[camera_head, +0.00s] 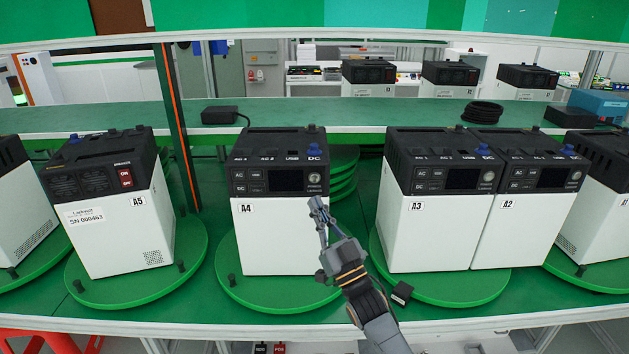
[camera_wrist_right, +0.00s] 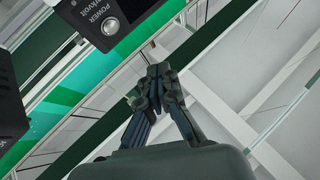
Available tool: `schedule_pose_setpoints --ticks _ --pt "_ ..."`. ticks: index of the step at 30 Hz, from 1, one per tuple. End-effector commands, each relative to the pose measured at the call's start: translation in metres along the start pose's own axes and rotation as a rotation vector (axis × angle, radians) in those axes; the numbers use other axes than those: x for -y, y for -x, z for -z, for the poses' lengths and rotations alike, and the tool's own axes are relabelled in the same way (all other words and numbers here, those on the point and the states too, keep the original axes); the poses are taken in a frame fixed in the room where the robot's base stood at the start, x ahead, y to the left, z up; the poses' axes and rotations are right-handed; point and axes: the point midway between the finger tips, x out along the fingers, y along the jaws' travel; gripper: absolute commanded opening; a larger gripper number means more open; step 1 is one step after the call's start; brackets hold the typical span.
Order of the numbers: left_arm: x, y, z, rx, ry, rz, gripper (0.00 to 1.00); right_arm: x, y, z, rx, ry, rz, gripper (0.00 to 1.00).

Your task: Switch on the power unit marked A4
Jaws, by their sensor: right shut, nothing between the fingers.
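The power unit marked A4 (camera_head: 280,220) stands upright on a green turntable in the middle of the head view. It has a white body and a black top with a dark screen and a round POWER button (camera_head: 314,178) at the panel's right. That button also shows at the upper left of the right wrist view (camera_wrist_right: 110,26). My right gripper (camera_head: 317,205) is shut and empty, in front of A4's right side just below the button. In the wrist view its fingertips (camera_wrist_right: 155,75) are together, to the lower right of the button. My left gripper is not in view.
Unit A5 (camera_head: 125,220) stands to the left, turned so a red switch shows. Units A3 (camera_head: 425,235) and A2 (camera_head: 520,225) stand close together to the right. A small black block (camera_head: 402,292) is beside my right wrist.

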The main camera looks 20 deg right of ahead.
Motion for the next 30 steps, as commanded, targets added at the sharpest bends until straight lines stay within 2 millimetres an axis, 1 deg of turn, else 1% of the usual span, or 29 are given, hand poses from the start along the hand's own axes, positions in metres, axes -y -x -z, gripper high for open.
schedule_pose_setpoints --ticks 1,6,15,21,30 --pt "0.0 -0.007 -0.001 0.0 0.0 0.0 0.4 -0.003 -0.003 -0.006 -0.001 0.001 0.0 0.0" --pt "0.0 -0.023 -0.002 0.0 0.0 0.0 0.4 -0.016 -0.019 -0.019 -0.001 0.003 0.0 0.0" --pt "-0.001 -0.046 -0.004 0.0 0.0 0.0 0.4 -0.034 -0.045 -0.037 -0.001 0.001 0.001 0.0" --pt "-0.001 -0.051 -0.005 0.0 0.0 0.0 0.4 -0.039 -0.053 -0.04 0.001 0.0 0.0 0.0" --pt "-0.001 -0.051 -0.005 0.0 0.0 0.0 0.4 -0.04 -0.054 -0.04 0.001 0.0 0.0 0.0"
